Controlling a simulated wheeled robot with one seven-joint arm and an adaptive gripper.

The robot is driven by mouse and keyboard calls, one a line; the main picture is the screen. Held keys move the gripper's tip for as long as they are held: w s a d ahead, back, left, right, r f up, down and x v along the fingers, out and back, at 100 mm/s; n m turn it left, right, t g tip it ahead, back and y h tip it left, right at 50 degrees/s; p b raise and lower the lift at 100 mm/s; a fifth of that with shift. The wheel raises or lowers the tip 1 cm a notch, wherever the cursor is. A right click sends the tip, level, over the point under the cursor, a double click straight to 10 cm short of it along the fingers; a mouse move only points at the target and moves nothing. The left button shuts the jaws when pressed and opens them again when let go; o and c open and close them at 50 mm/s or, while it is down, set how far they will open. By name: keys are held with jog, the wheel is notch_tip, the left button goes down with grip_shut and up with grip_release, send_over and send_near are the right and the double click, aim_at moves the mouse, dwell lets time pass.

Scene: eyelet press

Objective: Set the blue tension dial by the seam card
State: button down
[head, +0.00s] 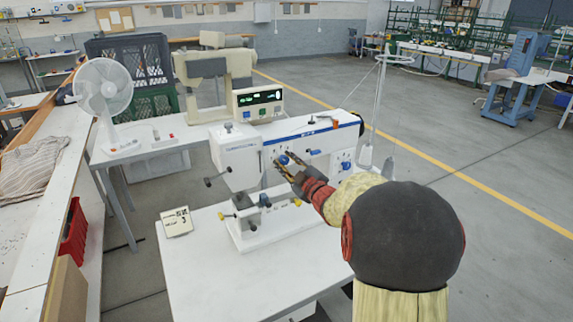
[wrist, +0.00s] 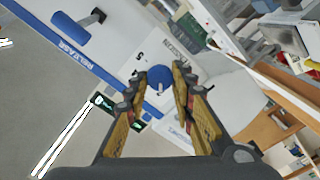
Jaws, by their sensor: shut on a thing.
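The white sewing machine (head: 325,142) has a blue tension dial (head: 284,160) on its front face. My gripper (head: 287,163) reaches it from the lower right, with its fingers on either side of the dial. In the wrist view the blue dial (wrist: 160,76) sits between the fingertips, with a pale pointer mark on it; the gripper is shut on it. A "TENSION" label and a digit like 5 show beside the dial; the rest of the scale is hidden or too small. The seam card (head: 176,221) lies on the white table, left of the machine; its writing is too small to read.
A blue lever (wrist: 70,27) marked "RELEASE" is on the same face. Another blue knob (head: 346,165) is right of my gripper. A thread stand (head: 375,110) rises behind. The table's front (head: 210,275) is clear. A fan (head: 103,90) stands at left.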

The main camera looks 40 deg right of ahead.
jog(key=c, duration=1.5)
grip_release()
jog(key=v, duration=1.2)
jog(key=shift+f, duration=0.1)
